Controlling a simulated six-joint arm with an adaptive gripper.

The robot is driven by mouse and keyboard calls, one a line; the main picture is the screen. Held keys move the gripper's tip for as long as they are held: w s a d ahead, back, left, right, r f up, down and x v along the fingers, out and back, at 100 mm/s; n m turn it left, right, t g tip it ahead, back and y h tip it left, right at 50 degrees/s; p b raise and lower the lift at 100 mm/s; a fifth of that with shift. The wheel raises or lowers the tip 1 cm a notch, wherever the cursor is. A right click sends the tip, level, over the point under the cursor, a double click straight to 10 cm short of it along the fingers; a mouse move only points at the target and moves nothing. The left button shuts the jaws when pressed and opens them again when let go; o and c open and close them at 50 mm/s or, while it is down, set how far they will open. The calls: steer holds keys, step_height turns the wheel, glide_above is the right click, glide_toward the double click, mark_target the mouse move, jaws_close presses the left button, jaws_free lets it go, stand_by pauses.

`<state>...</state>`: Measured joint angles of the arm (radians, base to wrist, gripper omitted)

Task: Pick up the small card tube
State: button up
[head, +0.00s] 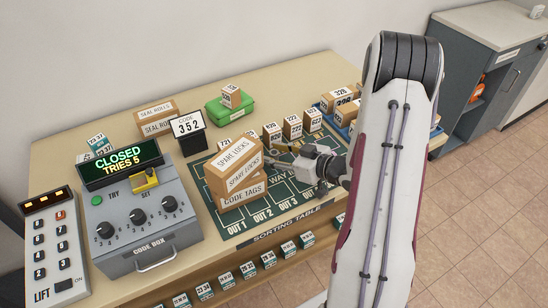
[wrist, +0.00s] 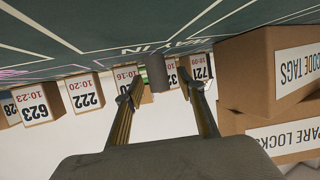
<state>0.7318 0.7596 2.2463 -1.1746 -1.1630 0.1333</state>
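My gripper (head: 274,162) is low over the green mat (head: 284,203), just right of the stacked boxes. In the wrist view, which is upside down, its two fingers (wrist: 160,90) are spread apart with nothing clamped. A short dark grey cylinder (wrist: 156,72) stands on the mat in the gap between the fingertips, apart from both; it may be the small card tube. I cannot tell whether the fingertips reach around it or stop short of it. In the head view I cannot make it out beside the gripper and boxes.
Stacked SPARE LOCKS (head: 235,166) and CODE TAGS boxes (head: 243,194) stand close beside the gripper. They also show at the right of the wrist view (wrist: 270,75). Several numbered small boxes (head: 292,128) stand behind. A code box (head: 140,215) with dials stands at left.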

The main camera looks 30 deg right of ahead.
mark_target(274, 152)
steer(key=shift+c, duration=0.4)
steer(key=c, duration=0.8)
steer(key=shift+r, duration=0.2)
steer(key=shift+r, duration=4.8)
